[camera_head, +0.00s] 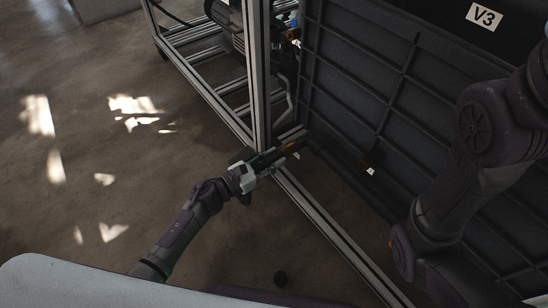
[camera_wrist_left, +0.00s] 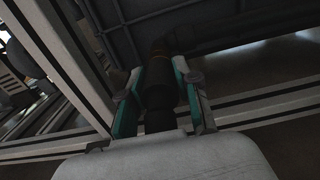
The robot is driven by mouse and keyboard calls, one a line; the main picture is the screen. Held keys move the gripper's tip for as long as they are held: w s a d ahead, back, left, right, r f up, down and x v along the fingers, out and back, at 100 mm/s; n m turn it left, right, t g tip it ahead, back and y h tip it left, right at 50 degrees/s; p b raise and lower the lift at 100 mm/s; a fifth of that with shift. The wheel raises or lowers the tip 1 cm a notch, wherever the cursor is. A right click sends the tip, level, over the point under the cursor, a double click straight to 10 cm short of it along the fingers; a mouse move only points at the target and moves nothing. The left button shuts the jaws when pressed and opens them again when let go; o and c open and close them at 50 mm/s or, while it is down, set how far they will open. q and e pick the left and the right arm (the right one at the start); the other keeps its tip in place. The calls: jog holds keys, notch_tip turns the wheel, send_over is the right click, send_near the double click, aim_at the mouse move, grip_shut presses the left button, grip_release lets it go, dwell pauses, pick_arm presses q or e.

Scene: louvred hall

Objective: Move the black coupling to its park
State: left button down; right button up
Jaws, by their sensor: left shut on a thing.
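My left gripper (camera_head: 262,163) reaches in from the left, low beside the frame's corner post. It is shut on the black coupling (camera_wrist_left: 159,82), a dark stepped cylinder between the teal-lined fingers in the left wrist view. The coupling points away from the wrist, towards the ribbed dark wall. A brass-coloured piece (camera_head: 288,147) shows just beyond the fingertips in the head view. I cannot tell whether it belongs to the coupling or whether the coupling touches anything. The park cannot be made out for certain. My right arm stands at the right; its gripper is out of view.
A ribbed dark tank (camera_head: 360,85) labelled V3 fills the upper right. An aluminium frame (camera_head: 258,70) stands left of it, with a low rail (camera_head: 335,232) running towards the lower right. A small dark fitting with a white tag (camera_head: 371,171) is by the tank. Open floor lies left.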

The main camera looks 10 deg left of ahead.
aim_at(266, 164)
pick_arm(q)
jog(key=shift+v, duration=3.45)
